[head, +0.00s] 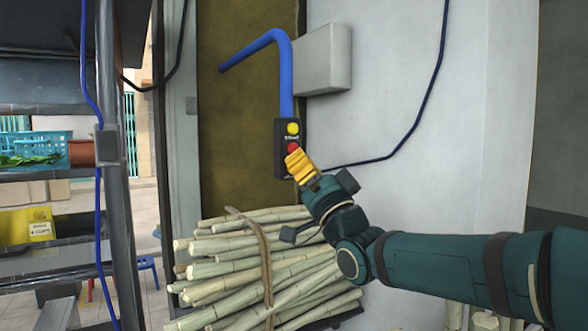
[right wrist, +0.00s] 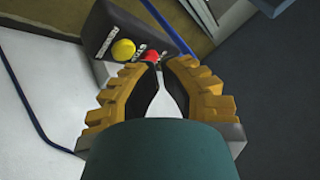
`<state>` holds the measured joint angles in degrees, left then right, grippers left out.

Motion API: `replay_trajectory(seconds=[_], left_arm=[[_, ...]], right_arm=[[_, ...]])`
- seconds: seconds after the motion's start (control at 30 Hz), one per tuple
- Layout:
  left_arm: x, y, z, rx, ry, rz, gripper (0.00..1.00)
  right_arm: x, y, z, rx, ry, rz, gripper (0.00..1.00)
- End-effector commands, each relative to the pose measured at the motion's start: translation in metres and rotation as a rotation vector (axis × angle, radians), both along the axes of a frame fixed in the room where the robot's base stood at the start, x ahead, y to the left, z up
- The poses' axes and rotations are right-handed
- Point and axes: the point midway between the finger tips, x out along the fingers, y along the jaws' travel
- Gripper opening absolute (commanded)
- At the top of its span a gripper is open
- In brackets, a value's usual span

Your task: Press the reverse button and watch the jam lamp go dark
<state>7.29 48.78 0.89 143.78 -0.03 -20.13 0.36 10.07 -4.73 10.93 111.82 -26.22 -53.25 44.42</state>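A black control box (head: 283,165) hangs at the end of a blue pipe and carries a yellow button (head: 292,128) above a red button (head: 294,147). In the right wrist view the box (right wrist: 108,30) shows the yellow button (right wrist: 123,50) and part of the red button (right wrist: 151,57), with small white labels I cannot read surely. My right gripper (head: 293,155) has yellow fingers, closed together and empty, with the tips at the red button; contact cannot be told. The fingers cover the box's lower part. I cannot identify a jam lamp. My left gripper is out of view.
A bundle of cane stalks (head: 250,262) lies below the box. A blue bent pipe (head: 286,75) and a grey wall box (head: 322,58) are above. A dark cable (head: 395,150) runs along the white wall. A metal shelf rack (head: 50,95) stands at the left.

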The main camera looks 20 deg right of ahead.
Motion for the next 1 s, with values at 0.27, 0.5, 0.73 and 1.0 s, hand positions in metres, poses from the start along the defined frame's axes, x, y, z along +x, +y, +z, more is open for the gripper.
replay_trajectory(seconds=[0.27,0.5,0.73,1.0], left_arm=[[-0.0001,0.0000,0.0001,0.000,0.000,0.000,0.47],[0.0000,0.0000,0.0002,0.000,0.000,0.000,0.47],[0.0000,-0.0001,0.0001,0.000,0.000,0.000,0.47],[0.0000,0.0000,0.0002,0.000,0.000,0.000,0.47]], right_arm=[[0.0000,0.0001,-0.0001,0.000,0.000,0.000,0.00],[-0.0001,0.0001,-0.0001,-0.001,0.001,0.000,0.00],[-0.0001,0.0000,-0.0001,-0.001,0.001,0.000,0.00],[-0.0001,0.0001,-0.0001,-0.001,0.001,0.000,0.00]])
